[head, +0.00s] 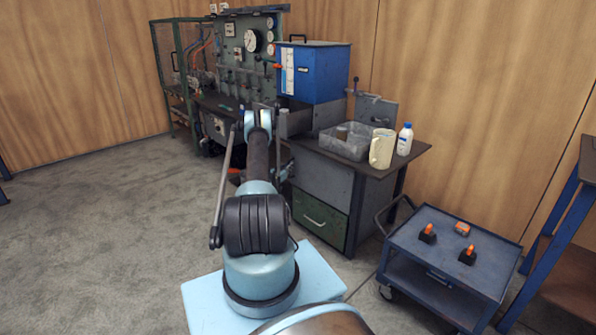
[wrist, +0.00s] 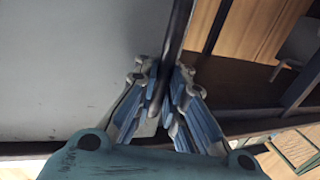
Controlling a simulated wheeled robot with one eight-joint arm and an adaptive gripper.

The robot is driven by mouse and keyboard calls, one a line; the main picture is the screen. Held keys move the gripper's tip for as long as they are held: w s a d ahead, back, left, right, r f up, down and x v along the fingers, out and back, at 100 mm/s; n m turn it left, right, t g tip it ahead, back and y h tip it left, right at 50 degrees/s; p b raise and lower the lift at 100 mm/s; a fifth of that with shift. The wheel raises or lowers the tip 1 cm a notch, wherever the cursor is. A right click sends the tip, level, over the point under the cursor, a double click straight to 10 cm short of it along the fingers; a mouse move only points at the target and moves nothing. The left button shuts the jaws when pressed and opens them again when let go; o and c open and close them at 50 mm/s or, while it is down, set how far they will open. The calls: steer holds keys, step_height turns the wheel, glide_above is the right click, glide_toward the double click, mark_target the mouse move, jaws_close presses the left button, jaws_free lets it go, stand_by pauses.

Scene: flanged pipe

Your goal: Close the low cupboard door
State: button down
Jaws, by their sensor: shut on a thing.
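How far the door stands open cannot be told from there.
A grey cabinet with a green drawer (head: 320,213) stands right of my arm. On its top are a metal tray (head: 345,146), a cream jug (head: 382,149) and a white bottle (head: 404,139). A blue trolley (head: 455,255) stands at the right. The carpet at left is clear.

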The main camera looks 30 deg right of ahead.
steer(key=shift+w, duration=0.25)
steer(key=shift+d, duration=0.2)
steer(key=shift+d+r, duration=0.1)
steer(key=shift+d, duration=0.05)
steer(key=c, duration=1.7)
jaws_free()
steer(key=shift+s+d, duration=0.1)
steer(key=shift+s, duration=0.05)
steer(key=shift+o, duration=0.2)
steer(key=v, duration=0.7)
steer(key=shift+s+a, duration=0.15)
steer(key=shift+a, duration=0.1)
steer(key=shift+s, duration=0.1)
